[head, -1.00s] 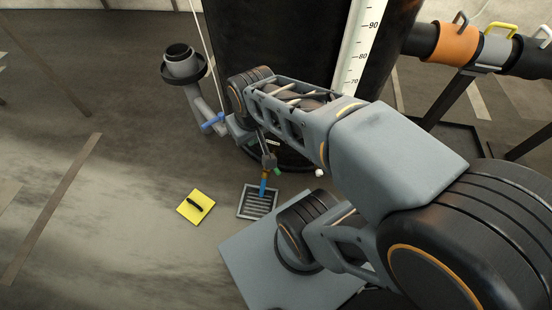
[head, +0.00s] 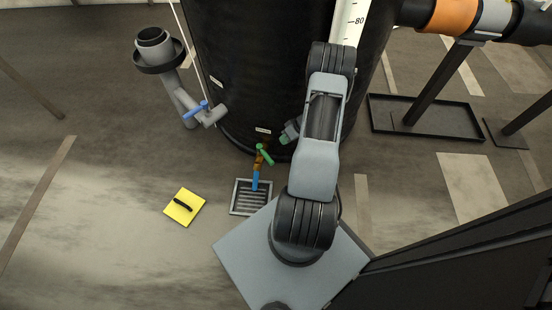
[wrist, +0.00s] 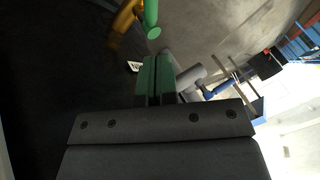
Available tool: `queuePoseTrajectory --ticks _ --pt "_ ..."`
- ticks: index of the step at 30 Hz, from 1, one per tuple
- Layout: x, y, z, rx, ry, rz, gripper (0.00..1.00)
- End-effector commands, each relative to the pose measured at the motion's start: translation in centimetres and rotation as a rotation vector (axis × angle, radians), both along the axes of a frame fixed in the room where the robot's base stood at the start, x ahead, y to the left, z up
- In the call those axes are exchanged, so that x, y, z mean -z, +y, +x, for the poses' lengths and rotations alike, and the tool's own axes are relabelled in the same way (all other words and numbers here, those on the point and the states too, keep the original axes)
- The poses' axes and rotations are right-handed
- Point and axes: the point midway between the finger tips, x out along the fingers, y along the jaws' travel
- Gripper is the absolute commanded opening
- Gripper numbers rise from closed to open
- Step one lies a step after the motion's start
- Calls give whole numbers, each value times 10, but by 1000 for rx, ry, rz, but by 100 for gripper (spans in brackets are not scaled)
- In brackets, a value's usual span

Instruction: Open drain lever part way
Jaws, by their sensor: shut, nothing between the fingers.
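The drain valve stands low at the front of the black tank. It has a brass body (head: 259,160) and a green lever (head: 265,154) that slants down to the right, across the pipe. A blue outlet (head: 255,180) hangs below it. My gripper (head: 286,138) is to the right of the lever, apart from it, beside the tank wall. In the wrist view, my green fingertips (wrist: 156,76) are together with nothing held. The green lever (wrist: 151,18) shows beyond them at the top, with part of the brass body (wrist: 125,18).
A floor grate (head: 250,197) lies under the outlet. A yellow plate with a black handle (head: 184,206) is on the floor to the left. A grey standpipe (head: 160,55) with a blue-handled valve (head: 195,109) stands left of the tank (head: 235,60).

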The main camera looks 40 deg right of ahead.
Motion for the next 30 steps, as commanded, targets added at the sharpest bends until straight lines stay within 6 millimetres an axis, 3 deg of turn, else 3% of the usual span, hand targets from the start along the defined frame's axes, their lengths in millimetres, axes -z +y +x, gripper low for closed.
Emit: queuePoseTrajectory --ticks 1,7,15,24,30 --pt "18 -5 -6 13 -9 4 0" --pt "50 -12 -15 28 -37 1 0" --pt "85 4 -2 26 -40 -1 0" --pt "117 22 16 28 -41 -3 0" --pt "127 28 21 28 -41 -3 0"
